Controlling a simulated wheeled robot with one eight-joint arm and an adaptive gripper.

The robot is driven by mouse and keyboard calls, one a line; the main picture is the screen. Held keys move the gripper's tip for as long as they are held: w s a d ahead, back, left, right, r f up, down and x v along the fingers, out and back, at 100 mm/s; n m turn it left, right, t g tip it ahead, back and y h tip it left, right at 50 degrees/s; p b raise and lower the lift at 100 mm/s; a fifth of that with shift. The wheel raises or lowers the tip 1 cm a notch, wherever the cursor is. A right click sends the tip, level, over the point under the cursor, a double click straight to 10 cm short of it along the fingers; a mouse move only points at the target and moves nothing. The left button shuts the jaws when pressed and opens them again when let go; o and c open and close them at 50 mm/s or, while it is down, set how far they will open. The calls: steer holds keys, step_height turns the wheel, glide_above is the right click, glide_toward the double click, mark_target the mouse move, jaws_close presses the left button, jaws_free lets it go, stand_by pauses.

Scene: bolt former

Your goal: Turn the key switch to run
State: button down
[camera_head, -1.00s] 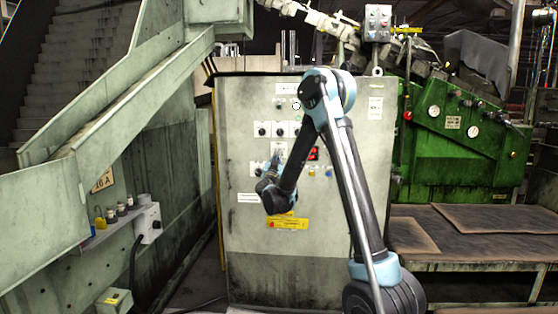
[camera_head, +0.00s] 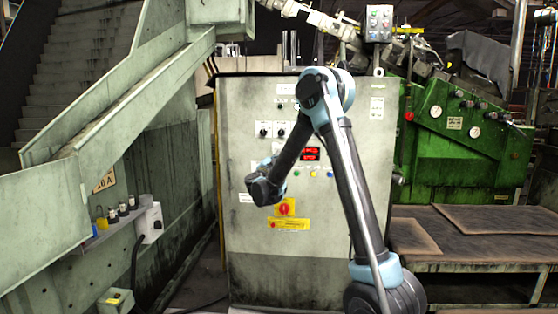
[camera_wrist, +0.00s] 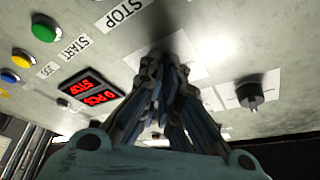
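The grey control cabinet (camera_head: 345,235) stands in front of me, and my arm crosses its face. My gripper (camera_wrist: 163,62) points at the panel in the wrist view; its two fingers converge close together, and whether they are shut or touch anything is unclear. A pale plate (camera_wrist: 195,55) lies behind the fingertips, which hide part of it. A dark knob (camera_wrist: 250,93) on a white label is right of the fingers, apart from them. I cannot make out which control is the key switch. In the head view my wrist hides the panel's left part.
A red display (camera_head: 310,154) reads STOP and 0 PCS in the wrist view (camera_wrist: 88,88). A green button (camera_wrist: 43,30) and a blue button (camera_wrist: 20,57) are near it. A red rotary switch (camera_head: 285,208) is below my wrist. A sloping metal chute (camera_head: 130,100) stands left.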

steer(key=shift+d, duration=0.1)
steer(key=c, duration=1.8)
jaws_free()
steer(key=shift+c, duration=0.2)
steer(key=v, duration=1.2)
steer(key=shift+w, duration=0.1)
